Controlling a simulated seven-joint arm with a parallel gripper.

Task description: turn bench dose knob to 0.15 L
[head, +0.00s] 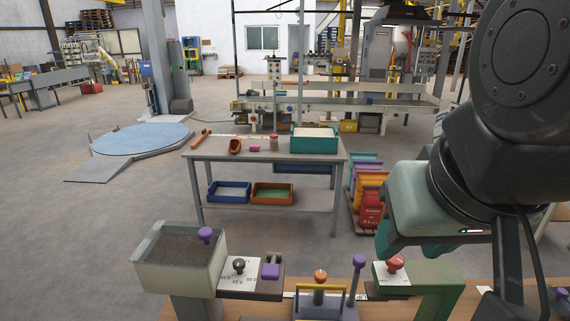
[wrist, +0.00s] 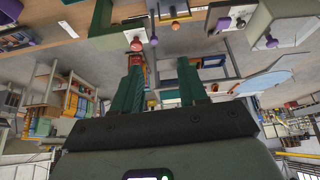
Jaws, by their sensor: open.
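A black knob (head: 239,265) stands on a white dial plate (head: 232,278) with small printed marks, at the front bench. I cannot read the marks or the knob's setting clearly. The black knob also shows in the wrist view (wrist: 240,22), at the top right and well away from my fingers. My gripper (head: 406,248) is at the right in the head view, far to the right of the black knob and near a red knob (head: 395,262) on a green stand. In the wrist view its two green fingers (wrist: 160,62) are apart, with nothing held between them.
A grey hopper (head: 150,275) with a purple knob stands left of the dial. A purple block (head: 271,269), an orange knob (head: 320,276) and a purple-topped lever (head: 358,265) stand between the dial and the green stand (head: 435,280). A work table (head: 205,150) stands behind.

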